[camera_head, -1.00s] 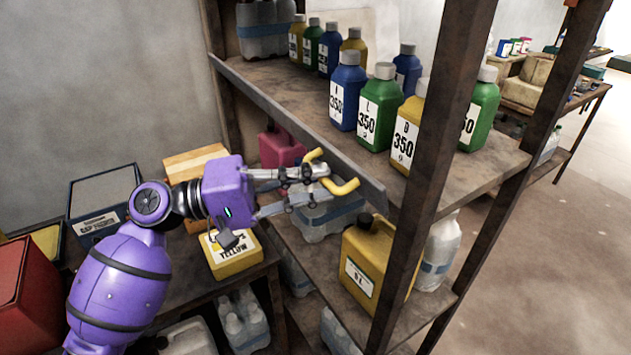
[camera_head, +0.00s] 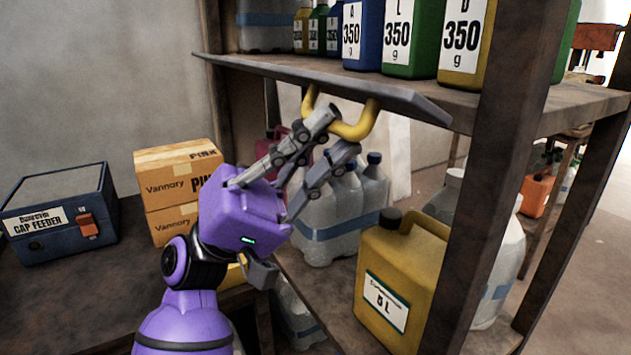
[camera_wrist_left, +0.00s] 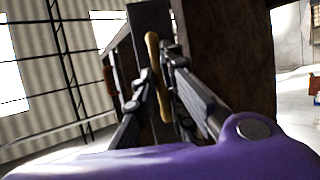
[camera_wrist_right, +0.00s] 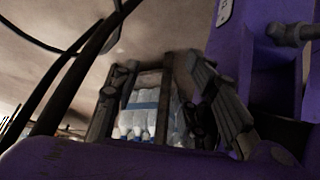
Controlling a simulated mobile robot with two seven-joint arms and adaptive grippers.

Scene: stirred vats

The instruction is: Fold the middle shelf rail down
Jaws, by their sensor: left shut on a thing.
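The shelf rail (camera_head: 300,78) is a long grey strip along the front edge of the shelf that carries the labelled bottles. It looks tilted outward, but I cannot tell its exact angle. Its yellow handle (camera_head: 352,131) hangs below it. My left gripper (camera_head: 336,132) is shut on the handle from below and in front. The left wrist view shows the yellow handle (camera_wrist_left: 153,50) between the two fingers. My right gripper (camera_wrist_left: 0,0) is outside the head view; the right wrist view shows its fingers (camera_wrist_right: 160,105) spread apart with nothing between them.
Blue, green and yellow bottles (camera_head: 410,40) stand on the shelf behind the rail. Below are a yellow canister (camera_head: 395,275) and wrapped clear bottles (camera_head: 335,205). A brown post (camera_head: 490,190) stands at right. Boxes (camera_head: 175,175) and a cap feeder (camera_head: 55,215) sit at left.

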